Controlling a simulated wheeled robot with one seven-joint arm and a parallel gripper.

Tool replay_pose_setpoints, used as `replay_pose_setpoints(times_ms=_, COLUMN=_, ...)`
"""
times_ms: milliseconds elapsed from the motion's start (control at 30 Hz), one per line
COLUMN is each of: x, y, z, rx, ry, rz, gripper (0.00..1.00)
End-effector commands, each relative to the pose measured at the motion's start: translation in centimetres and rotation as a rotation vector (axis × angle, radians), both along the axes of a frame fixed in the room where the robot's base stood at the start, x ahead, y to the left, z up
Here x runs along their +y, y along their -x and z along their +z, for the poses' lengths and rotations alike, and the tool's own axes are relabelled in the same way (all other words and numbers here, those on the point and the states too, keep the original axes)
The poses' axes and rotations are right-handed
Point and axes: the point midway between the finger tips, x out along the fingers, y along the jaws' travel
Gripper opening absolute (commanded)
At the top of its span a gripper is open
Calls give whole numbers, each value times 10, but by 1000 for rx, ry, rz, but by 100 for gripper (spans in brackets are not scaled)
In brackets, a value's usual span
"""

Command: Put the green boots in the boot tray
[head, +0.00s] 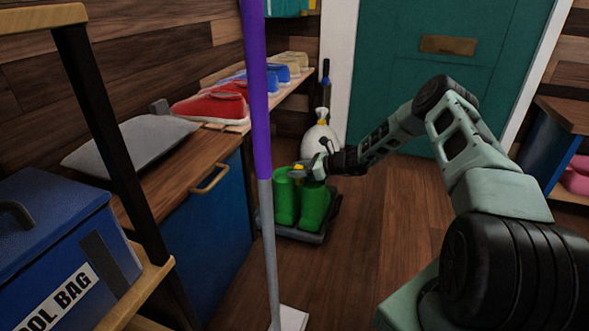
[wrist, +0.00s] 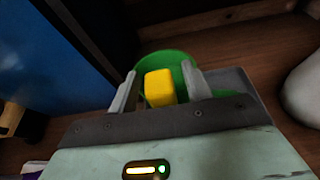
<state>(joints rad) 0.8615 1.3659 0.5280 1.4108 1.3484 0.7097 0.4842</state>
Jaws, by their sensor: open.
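The green boots (head: 313,209) stand upright side by side, and from here they appear to be in the dark grey boot tray (head: 307,238) on the floor. In the wrist view a green boot rim (wrist: 172,57) shows past my fingers, with part of the grey tray (wrist: 236,80) beside it. My gripper (head: 300,170) is just above the boot tops. Its fingers (wrist: 159,73) are open on either side of a yellow block (wrist: 159,88), apparently at the boot top. What the block is attached to is hidden. The boots' lower parts are hidden from the wrist camera.
A purple and grey pole (head: 260,110) stands in front, left of the boots. A blue cabinet (head: 205,240) and shoe bench (head: 245,122) line the left. A white sack (head: 320,140) stands behind. Open wooden floor (head: 370,225) lies to the right.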

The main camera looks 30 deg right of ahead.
Motion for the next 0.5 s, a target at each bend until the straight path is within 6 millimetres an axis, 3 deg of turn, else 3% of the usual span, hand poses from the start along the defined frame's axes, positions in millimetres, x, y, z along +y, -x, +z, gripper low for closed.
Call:
replay_pose_setpoints(times_ms=200, x=-28, y=35, z=23, rx=2, ry=0, rz=-3, gripper=49)
replay_pose_setpoints(times_ms=500, x=-55, y=71, z=36, rx=0, ry=0, rz=-1, gripper=49)
